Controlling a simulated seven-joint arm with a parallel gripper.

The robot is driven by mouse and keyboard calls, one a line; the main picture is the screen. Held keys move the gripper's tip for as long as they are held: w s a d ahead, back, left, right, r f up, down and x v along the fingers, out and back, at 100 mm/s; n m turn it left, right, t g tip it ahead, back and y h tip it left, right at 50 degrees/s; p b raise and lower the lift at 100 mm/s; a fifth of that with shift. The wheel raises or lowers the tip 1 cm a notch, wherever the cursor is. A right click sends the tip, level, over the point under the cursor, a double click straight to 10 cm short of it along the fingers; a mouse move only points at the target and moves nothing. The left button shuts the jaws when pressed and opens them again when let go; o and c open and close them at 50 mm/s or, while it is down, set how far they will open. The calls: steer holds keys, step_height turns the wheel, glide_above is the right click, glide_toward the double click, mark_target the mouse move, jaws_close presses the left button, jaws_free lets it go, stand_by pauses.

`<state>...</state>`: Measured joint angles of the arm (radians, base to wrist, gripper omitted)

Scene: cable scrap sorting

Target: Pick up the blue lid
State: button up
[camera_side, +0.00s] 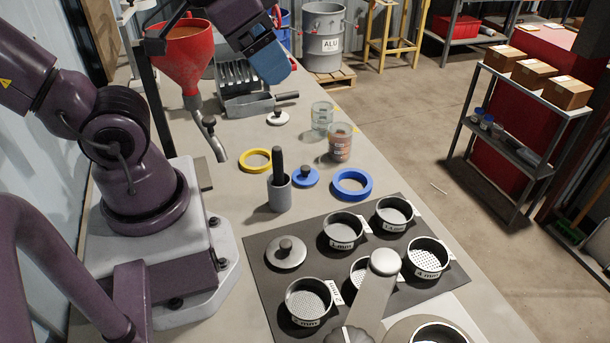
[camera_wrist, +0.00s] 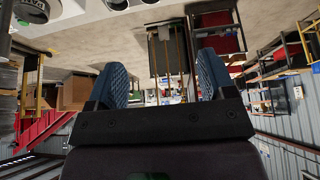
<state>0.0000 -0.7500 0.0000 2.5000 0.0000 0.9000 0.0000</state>
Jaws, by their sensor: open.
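The blue lid (camera_side: 311,182) is a small disc with a dark knob, lying on the bench in the side view. It sits between the grey cup with a dark rod (camera_side: 279,194) and a blue ring (camera_side: 351,184). My gripper (camera_side: 270,64) is raised near the red funnel, well up and behind the lid in the picture. In the wrist view my gripper (camera_wrist: 162,80) has its two blue fingers wide apart with nothing between them. The lid cannot be made out in the wrist view.
A yellow ring (camera_side: 255,161), a white lid (camera_side: 278,119) and two glass jars (camera_side: 340,143) (camera_side: 321,117) stand around the blue lid. A dark mat (camera_side: 258,244) with several sieves lies in front. The red funnel (camera_side: 184,62) and a metal scoop (camera_side: 250,105) are at the back.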

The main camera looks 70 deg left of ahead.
steer(key=shift+d, duration=0.1)
steer(key=m+g+y, duration=0.8)
steer(key=m+y, duration=0.5)
steer(key=m, duration=0.3)
glide_toward(307, 170)
steer(key=s+d, duration=0.1)
steer(key=s, duration=0.1)
steer(key=s+d, duration=0.1)
steer(key=shift+s+d+f, duration=0.1)
steer(key=shift+s+f, duration=0.05)
steer(key=shift+s, duration=0.25)
steer(key=w+t, duration=0.1)
steer(key=w+m+t, duration=0.1)
steer(key=shift+w+a+r, duration=0.25)
steer(key=shift+w+r, duration=0.05)
steer(key=shift+r, duration=0.05)
steer(key=shift+m+y, duration=0.3)
steer(key=x, duration=0.6)
steer(key=shift+a, duration=0.3)
steer(key=shift+x, duration=3.05)
steer(key=shift+d+f, duration=0.1)
steer(key=shift+f, duration=0.05)
steer(key=c, duration=0.6)
